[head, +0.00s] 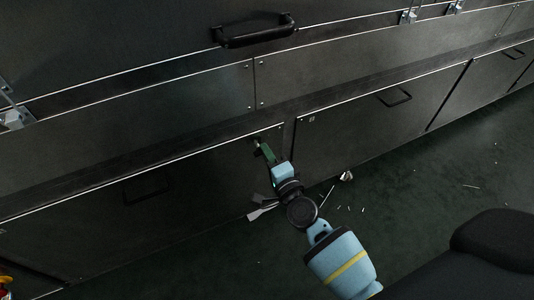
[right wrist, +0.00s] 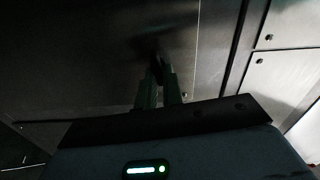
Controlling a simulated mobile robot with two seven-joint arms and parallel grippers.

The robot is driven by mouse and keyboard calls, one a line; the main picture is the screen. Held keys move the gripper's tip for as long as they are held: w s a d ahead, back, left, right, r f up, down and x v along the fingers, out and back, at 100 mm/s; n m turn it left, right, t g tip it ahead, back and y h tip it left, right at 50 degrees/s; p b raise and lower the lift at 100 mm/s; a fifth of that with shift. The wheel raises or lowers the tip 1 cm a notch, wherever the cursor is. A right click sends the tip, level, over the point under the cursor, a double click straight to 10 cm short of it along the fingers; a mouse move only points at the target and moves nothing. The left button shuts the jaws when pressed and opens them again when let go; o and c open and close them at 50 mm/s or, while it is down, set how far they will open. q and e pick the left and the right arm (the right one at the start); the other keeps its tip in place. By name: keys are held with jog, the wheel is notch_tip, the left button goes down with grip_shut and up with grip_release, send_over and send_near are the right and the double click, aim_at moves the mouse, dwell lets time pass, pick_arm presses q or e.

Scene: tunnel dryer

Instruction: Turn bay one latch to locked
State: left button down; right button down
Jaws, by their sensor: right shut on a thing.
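My right gripper (head: 263,148) reaches the dark lower panel (head: 200,185) near its upper right corner. Its green fingers are shut on a small dark latch (head: 257,140). In the right wrist view the two fingers (right wrist: 160,88) close around the dark latch (right wrist: 156,66), which stands out from the panel face. The fingers and shadow hide much of the latch, and I cannot tell its turn angle or any marking. My left gripper is in neither view.
A second lower panel (head: 370,115) with a handle (head: 397,97) adjoins on the right. A large black handle (head: 254,31) is above, with metal clasps (head: 408,17) at upper right. White scraps (head: 346,176) lie on the dark green floor (head: 420,180), otherwise mostly clear.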

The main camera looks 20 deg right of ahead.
jog(key=shift+f+m, duration=0.1)
jog(key=shift+m, duration=0.5)
jog(key=c, duration=1.5)
grip_release()
jog(key=shift+c, duration=0.2)
jog(key=shift+s, duration=0.1)
jog(key=s, duration=0.7)
jog(key=shift+s+p, duration=0.3)
jog(key=shift+p, duration=0.1)
